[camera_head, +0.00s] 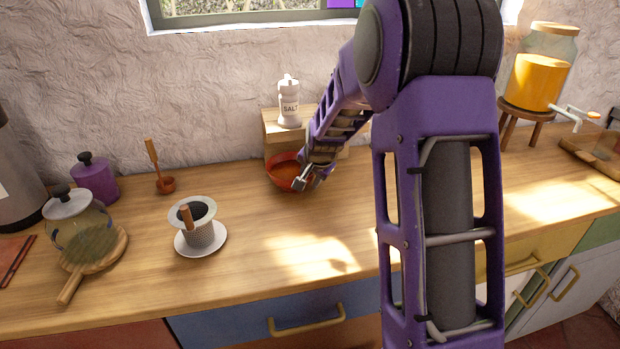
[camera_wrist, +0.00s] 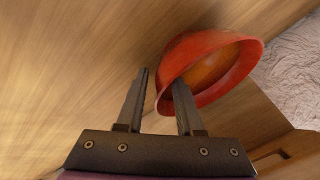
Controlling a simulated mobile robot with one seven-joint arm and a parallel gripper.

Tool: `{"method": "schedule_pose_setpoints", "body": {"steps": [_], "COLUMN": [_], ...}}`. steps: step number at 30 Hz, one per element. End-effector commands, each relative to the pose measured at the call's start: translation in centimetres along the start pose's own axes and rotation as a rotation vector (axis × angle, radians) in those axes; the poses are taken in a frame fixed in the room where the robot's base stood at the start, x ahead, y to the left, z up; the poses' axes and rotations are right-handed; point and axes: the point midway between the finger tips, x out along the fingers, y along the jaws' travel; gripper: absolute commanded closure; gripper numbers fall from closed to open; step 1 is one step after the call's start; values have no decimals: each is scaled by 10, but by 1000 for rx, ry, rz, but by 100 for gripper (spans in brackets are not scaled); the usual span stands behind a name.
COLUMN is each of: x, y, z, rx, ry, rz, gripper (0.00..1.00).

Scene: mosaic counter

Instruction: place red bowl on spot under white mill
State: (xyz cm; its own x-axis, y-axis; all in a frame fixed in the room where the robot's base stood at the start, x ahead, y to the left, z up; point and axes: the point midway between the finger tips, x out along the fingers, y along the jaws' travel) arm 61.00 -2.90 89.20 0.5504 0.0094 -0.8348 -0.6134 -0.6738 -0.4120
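The red bowl (camera_head: 284,174) is at the front left of a small wooden stand (camera_head: 272,130) against the wall. The white mill (camera_head: 289,105), marked SALT, stands upright on top of that stand. My gripper (camera_head: 308,184) is at the bowl's right side. In the wrist view the bowl (camera_wrist: 208,62) has its near wall between the spread fingers of my gripper (camera_wrist: 161,78). The right finger reaches over the rim into the bowl. The left finger is outside, with a narrow gap to the wall. Part of the stand is hidden behind my arm and the bowl.
A white cup on a saucer (camera_head: 187,247), a glass jar (camera_head: 80,225), a wooden paddle board (camera_head: 75,281) and a purple pot (camera_head: 96,180) stand to the left. A juice dispenser (camera_head: 540,80) is at the right. The counter in front of the bowl is clear.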

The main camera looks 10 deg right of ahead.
Motion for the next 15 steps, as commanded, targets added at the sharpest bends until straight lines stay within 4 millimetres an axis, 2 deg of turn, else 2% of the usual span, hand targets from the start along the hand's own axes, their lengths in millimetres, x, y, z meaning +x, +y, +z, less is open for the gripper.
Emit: {"method": "schedule_pose_setpoints", "body": {"steps": [5, 7, 15], "x": [-6, -14, -70], "y": [-2, -2, -2], "z": [-2, -2, -2], "rx": [0, 0, 1], "ry": [1, 1, 3], "rz": [-1, -1, -2], "gripper": [64, 64, 64]}}
